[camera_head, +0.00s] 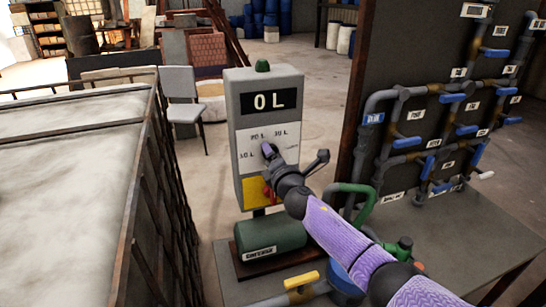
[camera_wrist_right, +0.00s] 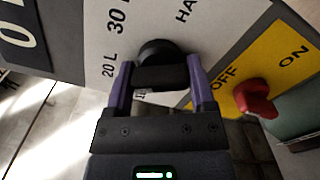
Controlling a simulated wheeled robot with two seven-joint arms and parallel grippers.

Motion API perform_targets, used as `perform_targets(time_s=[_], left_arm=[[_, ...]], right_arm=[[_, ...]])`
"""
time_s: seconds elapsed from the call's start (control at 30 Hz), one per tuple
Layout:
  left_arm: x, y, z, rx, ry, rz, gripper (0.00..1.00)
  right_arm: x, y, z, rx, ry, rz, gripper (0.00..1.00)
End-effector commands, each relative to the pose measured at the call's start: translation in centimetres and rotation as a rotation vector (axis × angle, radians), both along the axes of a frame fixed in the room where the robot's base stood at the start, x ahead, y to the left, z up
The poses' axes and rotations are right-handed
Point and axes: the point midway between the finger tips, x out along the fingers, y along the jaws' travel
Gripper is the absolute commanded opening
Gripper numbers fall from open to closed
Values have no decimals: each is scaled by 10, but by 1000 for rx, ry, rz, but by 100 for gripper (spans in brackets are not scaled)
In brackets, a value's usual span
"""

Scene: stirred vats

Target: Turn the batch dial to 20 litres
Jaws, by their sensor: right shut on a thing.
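The grey control box (camera_head: 237,100) stands upright, its display (camera_head: 268,101) reading 0 L. Its white face has labels for 10 L, 20 L and 30 L. The black batch dial (camera_wrist_right: 158,50) shows in the right wrist view, below the 20 L and 30 L marks as printed there. My right gripper (camera_wrist_right: 160,72) is shut on the dial, one purple finger on each side. In the head view, my right gripper (camera_head: 270,152) covers most of the dial. Which mark the dial points to cannot be told. My left gripper is not in view.
A red OFF/ON switch (camera_wrist_right: 256,100) sits on the yellow panel below the dial. A caged vat (camera_head: 70,160) of pale material stands at left. A pipe board (camera_head: 420,95) with blue-handled valves is at right. A green motor (camera_head: 270,237) is below the box.

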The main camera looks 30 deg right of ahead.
Motion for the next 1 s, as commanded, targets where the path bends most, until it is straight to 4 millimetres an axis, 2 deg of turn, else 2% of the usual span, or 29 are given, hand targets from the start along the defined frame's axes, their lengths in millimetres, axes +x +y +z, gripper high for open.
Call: perform_targets(time_s=[0.17, 0.2, 0.3, 0.53, 0.63, 0.77, 1.0], left_arm=[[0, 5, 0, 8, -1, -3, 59], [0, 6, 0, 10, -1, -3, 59], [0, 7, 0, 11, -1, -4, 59], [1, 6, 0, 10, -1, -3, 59], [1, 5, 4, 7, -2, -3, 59], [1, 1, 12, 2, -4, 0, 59], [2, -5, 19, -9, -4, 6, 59]], right_arm=[[0, 1, -2, 1, 3, 2, 12], [0, 1, -2, 2, 3, 2, 77], [0, 0, -2, 2, 2, 1, 98], [-1, 0, -1, 1, 1, 0, 100], [-7, 1, 0, 1, 2, 0, 100], [-28, 7, 1, 1, 3, 3, 100], [-78, 19, -1, 1, 4, 2, 100]])
